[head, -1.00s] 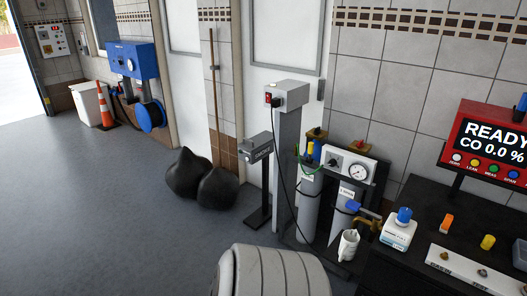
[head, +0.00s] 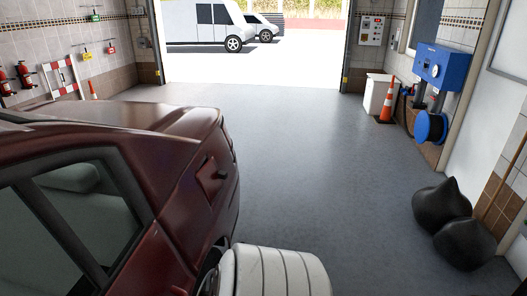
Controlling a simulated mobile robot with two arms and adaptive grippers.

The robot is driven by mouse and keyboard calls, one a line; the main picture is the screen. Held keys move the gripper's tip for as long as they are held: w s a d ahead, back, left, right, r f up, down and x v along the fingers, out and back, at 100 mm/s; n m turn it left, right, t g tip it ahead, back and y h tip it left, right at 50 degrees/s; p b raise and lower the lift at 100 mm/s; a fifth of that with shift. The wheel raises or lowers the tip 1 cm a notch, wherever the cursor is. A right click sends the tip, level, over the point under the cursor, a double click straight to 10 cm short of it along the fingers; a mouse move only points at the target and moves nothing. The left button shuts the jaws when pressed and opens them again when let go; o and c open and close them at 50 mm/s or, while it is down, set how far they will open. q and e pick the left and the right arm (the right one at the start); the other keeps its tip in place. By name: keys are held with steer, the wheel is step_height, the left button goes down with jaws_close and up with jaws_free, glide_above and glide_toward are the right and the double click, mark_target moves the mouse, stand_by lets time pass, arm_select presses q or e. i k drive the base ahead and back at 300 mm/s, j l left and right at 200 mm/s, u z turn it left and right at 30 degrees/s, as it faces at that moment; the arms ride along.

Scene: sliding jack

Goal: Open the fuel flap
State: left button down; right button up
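The dark red car (head: 150,135) fills the left of the head view, seen from its rear side. A small square fuel flap (head: 210,178) shows on its rear flank, with a short dark piece at its right edge. The flap looks slightly proud of the body, but I cannot tell how far open it is. Neither of my grippers is in view. A white rounded part of mine shows at the bottom edge, below the flap.
The grey floor (head: 300,150) right of the car is clear up to the open doorway. Black sacks (head: 442,210), an orange cone (head: 387,105), a white bin (head: 377,95) and a blue wall unit (head: 440,67) stand along the right. White vehicles (head: 200,25) are outside.

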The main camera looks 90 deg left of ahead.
mark_target(214, 182)
steer(key=u, duration=3.2)
steer(key=i+l+u, duration=0.1)
steer(key=l, duration=0.4)
steer(key=l+u, duration=0.1)
steer(key=l, duration=0.4)
